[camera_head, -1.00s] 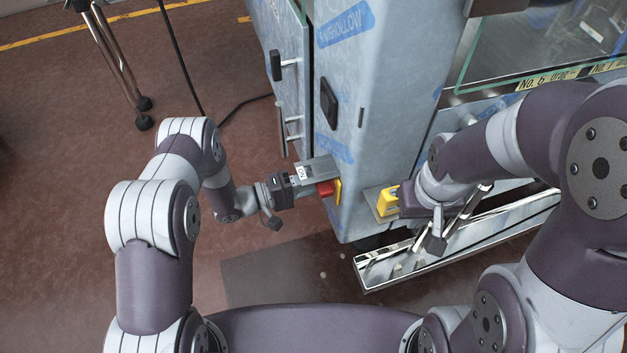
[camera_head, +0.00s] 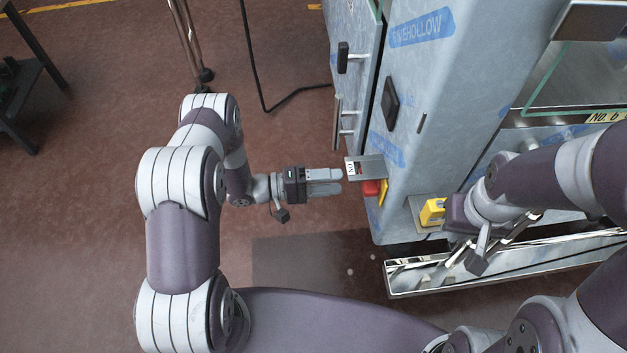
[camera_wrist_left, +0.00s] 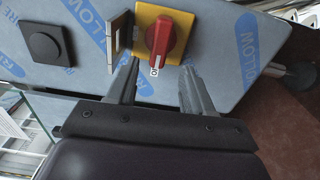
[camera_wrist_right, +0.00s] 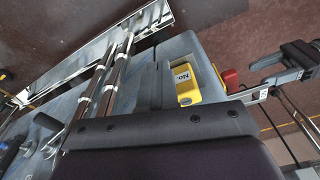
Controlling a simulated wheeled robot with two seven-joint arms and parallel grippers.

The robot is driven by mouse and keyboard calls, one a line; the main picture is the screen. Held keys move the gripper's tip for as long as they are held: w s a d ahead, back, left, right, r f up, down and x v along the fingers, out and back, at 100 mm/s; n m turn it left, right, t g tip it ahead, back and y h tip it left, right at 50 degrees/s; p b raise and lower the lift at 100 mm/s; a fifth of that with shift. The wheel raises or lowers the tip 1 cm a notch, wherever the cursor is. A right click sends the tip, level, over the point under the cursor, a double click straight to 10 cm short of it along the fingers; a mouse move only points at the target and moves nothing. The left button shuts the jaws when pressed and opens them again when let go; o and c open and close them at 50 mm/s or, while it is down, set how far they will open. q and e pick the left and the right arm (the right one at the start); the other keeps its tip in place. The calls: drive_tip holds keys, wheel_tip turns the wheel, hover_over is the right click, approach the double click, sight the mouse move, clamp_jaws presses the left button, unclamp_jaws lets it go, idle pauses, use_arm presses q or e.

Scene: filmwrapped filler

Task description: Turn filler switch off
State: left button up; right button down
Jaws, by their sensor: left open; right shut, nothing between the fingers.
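The filler switch is a red rotary knob (camera_wrist_left: 166,40) on a yellow plate (camera_wrist_left: 148,18), mounted on the machine's side. In the left wrist view its handle runs nearly up and down, slightly tilted, with a small white-marked label below it that I cannot read surely. In the head view the knob (camera_head: 371,187) sits under a grey bracket. My left gripper (camera_head: 338,182) is open and points at the knob; a gap separates its fingertips (camera_wrist_left: 158,76) from it. My right gripper (camera_wrist_right: 155,85) is shut and empty, beside a yellow box (camera_wrist_right: 208,82).
The film-covered machine body (camera_head: 440,100) carries a black knob (camera_head: 390,100) and door handles. The yellow box (camera_head: 432,211) and a shiny metal tray (camera_head: 480,270) lie near my right gripper. A black cable (camera_head: 275,105) crosses the floor. The floor left of the machine is largely open.

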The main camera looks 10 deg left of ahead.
use_arm(q)
drive_tip(key=v, duration=0.5)
drive_tip(key=shift+s+a, duration=0.15)
drive_tip(key=shift+a, duration=0.1)
